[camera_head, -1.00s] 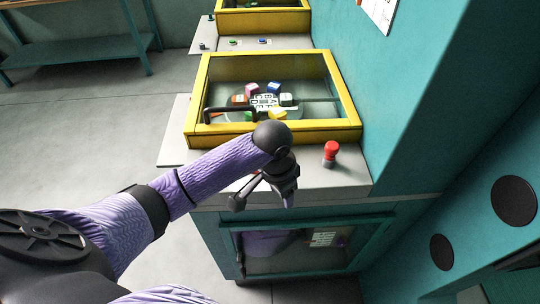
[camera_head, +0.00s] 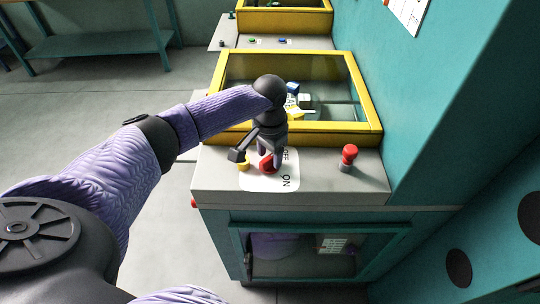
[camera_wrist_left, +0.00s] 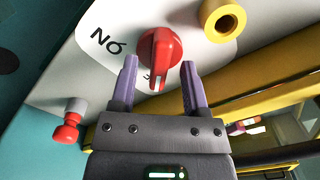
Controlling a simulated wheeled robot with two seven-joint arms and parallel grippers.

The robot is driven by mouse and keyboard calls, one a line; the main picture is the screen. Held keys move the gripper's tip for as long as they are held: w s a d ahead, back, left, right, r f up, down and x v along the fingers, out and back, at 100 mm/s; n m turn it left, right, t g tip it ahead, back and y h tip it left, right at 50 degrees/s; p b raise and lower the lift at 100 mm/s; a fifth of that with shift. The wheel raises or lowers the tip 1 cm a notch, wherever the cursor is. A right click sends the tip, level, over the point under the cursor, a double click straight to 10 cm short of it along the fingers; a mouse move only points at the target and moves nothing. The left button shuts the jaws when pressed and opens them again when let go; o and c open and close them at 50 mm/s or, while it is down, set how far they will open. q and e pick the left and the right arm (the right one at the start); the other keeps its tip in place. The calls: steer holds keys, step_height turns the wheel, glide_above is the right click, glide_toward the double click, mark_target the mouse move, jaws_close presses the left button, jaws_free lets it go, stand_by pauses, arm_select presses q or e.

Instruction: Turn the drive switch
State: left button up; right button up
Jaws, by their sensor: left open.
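The drive switch is a red knob (camera_head: 266,164) with a white mark, on a white plate (camera_head: 262,184) lettered OFF and ON on top of the cabinet. My left gripper (camera_head: 270,156) is open above the knob and partly hides it in the head view. In the left wrist view the knob (camera_wrist_left: 158,52) lies between and just beyond the tips of the spread purple fingers (camera_wrist_left: 159,68). Its white mark points down toward the gripper, over partly hidden lettering, with ON off to the left. I cannot tell whether the fingers touch it. My right gripper is out of view.
Behind is a yellow-framed glazed box (camera_head: 372,112). A teal wall (camera_head: 428,110) closes the right side.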

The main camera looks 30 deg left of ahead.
arm_select(q)
jaws_close()
